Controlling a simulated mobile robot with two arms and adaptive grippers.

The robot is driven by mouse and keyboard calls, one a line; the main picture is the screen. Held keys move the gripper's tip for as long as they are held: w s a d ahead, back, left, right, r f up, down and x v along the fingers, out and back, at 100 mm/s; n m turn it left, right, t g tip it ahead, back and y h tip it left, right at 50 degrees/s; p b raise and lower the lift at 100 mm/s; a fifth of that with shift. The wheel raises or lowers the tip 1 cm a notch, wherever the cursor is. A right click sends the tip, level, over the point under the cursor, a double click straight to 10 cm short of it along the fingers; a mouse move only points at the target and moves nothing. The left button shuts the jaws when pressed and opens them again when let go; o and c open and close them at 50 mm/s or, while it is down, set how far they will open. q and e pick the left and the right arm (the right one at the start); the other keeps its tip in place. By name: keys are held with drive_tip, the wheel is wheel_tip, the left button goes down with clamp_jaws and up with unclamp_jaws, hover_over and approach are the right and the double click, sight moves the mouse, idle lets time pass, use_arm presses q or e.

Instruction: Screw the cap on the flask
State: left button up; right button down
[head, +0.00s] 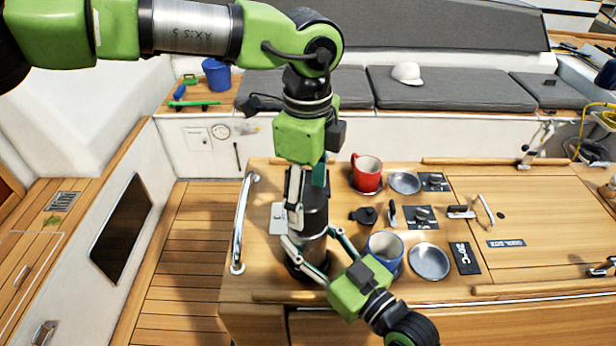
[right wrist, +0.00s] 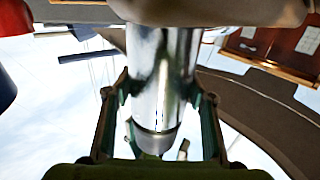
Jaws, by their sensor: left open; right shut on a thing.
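The flask (head: 314,213), a dark shiny cylinder, stands upright at the left end of the cockpit table. My right gripper (head: 318,250) comes from the lower right and is shut on its body. In the right wrist view the flask (right wrist: 158,80) shows as a silvery cylinder between the two fingers. My left gripper (head: 306,186) points down at the flask's top, open, with its fingers around the upper end. The flask's mouth is hidden by it. A small black round piece (head: 364,215), perhaps the cap, lies on the table to the right; I cannot tell for sure.
A red mug (head: 366,173) and a grey dish (head: 404,182) stand behind to the right. A blue mug (head: 385,252) stands close to my right gripper, beside another dish (head: 429,261). A steel rail (head: 239,225) runs along the table's left edge.

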sight(308, 241)
use_arm(q)
drive_tip(key=shift+f, duration=1.7)
